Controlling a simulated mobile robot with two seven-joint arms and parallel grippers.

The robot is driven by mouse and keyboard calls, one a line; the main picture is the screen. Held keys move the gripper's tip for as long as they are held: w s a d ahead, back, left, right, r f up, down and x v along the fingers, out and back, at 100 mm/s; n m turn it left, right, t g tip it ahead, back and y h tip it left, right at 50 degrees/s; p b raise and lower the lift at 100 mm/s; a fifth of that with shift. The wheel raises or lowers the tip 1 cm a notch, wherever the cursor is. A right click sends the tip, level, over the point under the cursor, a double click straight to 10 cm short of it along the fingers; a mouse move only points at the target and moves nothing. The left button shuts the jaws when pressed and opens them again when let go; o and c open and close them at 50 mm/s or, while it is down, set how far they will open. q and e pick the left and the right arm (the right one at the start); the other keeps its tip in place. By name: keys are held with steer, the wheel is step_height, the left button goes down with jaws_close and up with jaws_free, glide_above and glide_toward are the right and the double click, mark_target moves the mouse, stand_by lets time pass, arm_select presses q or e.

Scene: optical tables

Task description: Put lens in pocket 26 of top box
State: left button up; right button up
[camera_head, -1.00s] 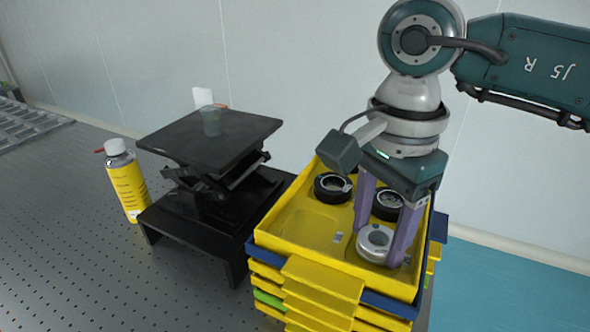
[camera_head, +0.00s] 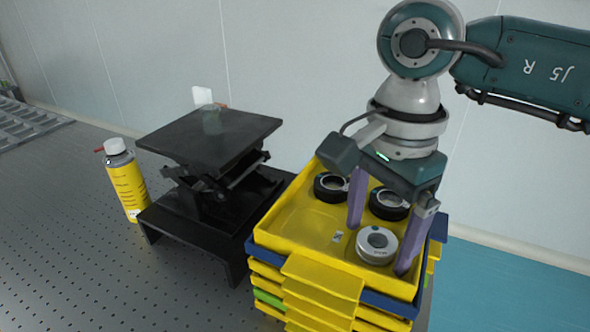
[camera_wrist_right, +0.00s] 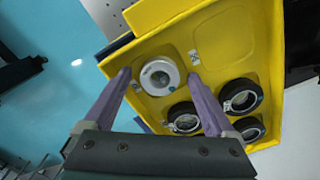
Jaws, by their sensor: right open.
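The top box (camera_head: 268,232) is a yellow tray with shallow pockets, on a stack of boxes. A silver-white round lens (camera_head: 376,245) lies in its front right pocket, and it also shows in the right wrist view (camera_wrist_right: 159,76). My right gripper (camera_head: 380,245) is open, its purple fingers on either side of the lens and apart from it. In the right wrist view the fingertips (camera_wrist_right: 160,73) straddle the lens with gaps on both sides. The pocket's number cannot be read. My left gripper is not in view.
Black ringed lenses (camera_head: 331,186) (camera_head: 388,204) sit in the tray's back pockets. The front left pocket looks empty. A yellow spray can (camera_head: 126,182) stands further left.

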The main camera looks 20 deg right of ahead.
mark_target(376, 241)
step_height(376, 241, up, 12)
steer(key=b, duration=0.1)
stand_by(1.3)
